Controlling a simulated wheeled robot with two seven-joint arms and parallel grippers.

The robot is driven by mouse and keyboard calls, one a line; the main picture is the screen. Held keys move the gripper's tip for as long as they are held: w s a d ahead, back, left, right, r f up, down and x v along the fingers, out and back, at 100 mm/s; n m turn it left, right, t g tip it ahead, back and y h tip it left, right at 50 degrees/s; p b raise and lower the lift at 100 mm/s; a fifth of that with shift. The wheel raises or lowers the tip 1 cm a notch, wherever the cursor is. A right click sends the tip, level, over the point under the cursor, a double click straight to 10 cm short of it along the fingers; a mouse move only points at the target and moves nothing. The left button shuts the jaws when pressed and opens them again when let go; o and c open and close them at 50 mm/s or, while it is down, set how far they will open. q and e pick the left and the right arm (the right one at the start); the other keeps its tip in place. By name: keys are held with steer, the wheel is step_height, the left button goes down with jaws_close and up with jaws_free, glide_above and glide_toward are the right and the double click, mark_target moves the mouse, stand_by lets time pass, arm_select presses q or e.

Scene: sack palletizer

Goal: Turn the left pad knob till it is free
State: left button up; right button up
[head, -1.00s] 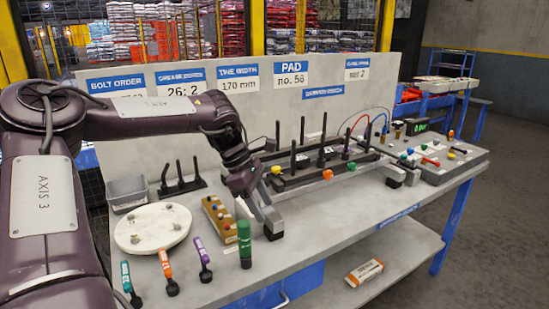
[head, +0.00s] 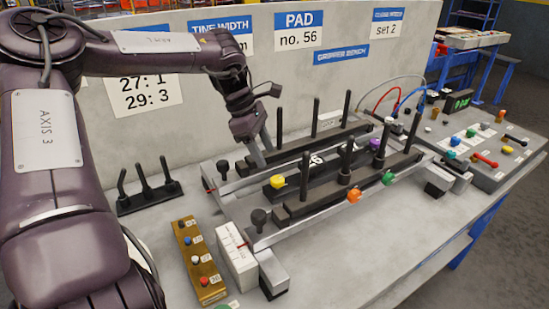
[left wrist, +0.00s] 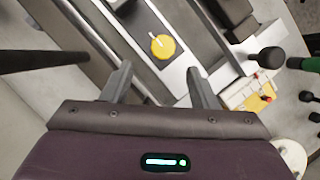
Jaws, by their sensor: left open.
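The yellow knob (head: 278,181) sits near the left end of the dark pad plate (head: 312,168) in the bench fixture. I take it to be the left pad knob. A purple knob (head: 377,145) is toward the plate's other end. My left gripper (head: 260,155) is open and empty, a little behind and left of the yellow knob in the head view. In the left wrist view the yellow knob (left wrist: 162,46) appears beyond and between the open fingertips (left wrist: 159,70), apart from them. My right gripper is not in view.
Tall black posts (head: 345,160) rise from the bars on both sides of the plate. Orange (head: 354,196) and green (head: 389,178) knobs sit on the front bar. A brass block (head: 200,262) with coloured buttons and a white box (head: 236,255) stand front left.

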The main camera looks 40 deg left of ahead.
mark_target(277, 178)
arm_select(q)
steer(key=d+f, duration=0.1)
steer(key=f, duration=0.2)
steer(key=shift+d, duration=0.35)
steer(key=p+x, duration=0.1)
steer(key=x, duration=0.3)
steer(key=shift+w+a, duration=0.15)
steer(key=shift+c, duration=0.2)
steer(key=c, duration=0.7)
steer(key=shift+c, duration=1.2)
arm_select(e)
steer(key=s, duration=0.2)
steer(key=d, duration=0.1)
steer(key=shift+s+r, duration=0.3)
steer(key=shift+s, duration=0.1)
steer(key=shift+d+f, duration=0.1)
